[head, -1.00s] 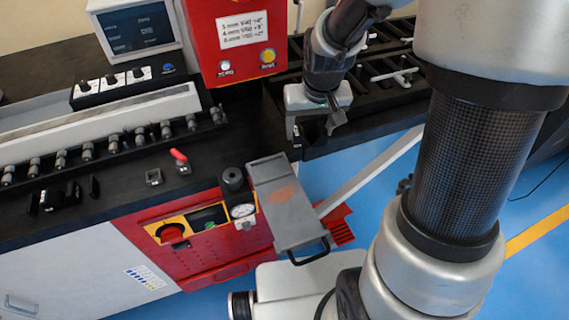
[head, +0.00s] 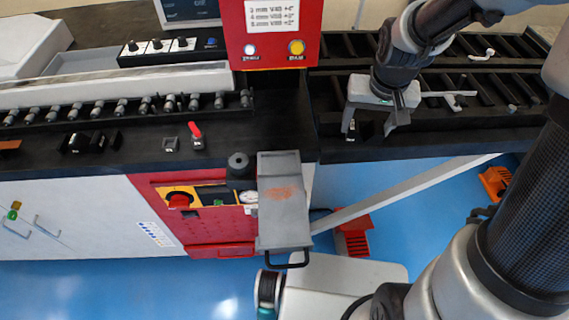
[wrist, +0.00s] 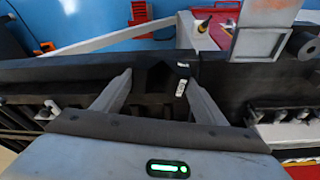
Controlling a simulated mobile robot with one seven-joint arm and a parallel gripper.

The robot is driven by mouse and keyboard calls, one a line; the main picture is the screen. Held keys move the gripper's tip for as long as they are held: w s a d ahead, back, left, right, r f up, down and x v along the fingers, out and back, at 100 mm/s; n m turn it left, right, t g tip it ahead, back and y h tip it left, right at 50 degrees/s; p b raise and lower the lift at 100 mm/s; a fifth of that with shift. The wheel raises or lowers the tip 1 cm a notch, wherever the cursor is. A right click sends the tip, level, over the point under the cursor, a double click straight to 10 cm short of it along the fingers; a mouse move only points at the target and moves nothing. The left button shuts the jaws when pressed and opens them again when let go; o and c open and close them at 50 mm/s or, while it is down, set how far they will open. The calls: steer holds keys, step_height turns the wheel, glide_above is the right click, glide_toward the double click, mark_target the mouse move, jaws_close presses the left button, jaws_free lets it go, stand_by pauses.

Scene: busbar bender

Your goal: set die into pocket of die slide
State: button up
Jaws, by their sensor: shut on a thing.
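My gripper (head: 376,122) is over the black rack bed to the right of the red control box. In the wrist view my gripper (wrist: 159,77) has its two grey fingers apart around a dark block with a white label, which I take as the die (wrist: 181,88). Its outline blends into the black bed behind it. A grey slide plate with an orange patch and a front handle (head: 284,212), possibly the die slide, juts out from the bench, left of my gripper. It also shows in the wrist view (wrist: 258,44).
Black labelled blocks (head: 90,141), a small grey socket (head: 171,145) and a red-handled switch (head: 197,137) sit on the left bench. The red control box (head: 276,45) rises behind.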

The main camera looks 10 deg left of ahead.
steer(key=s+a+r+n+b, duration=0.1)
steer(key=s+a+b, duration=0.15)
steer(key=a, duration=0.75)
steer(key=s+a+r+n+b, duration=0.1)
steer(key=s+a+r+b, duration=0.15)
steer(key=a, duration=0.65)
steer(key=shift+y, duration=0.3)
steer(key=shift+s+a+f, duration=0.1)
steer(key=shift+s+f, duration=0.05)
steer(key=shift+f, duration=1.55)
steer(key=shift+s+a+f, duration=0.1)
steer(key=shift+f, duration=1.65)
steer(key=shift+s+f, duration=0.15)
steer(key=shift+f, duration=1.55)
steer(key=shift+f+b, duration=0.15)
steer(key=shift+b, duration=0.2)
steer(key=o, duration=2)
steer(key=shift+s, duration=0.1)
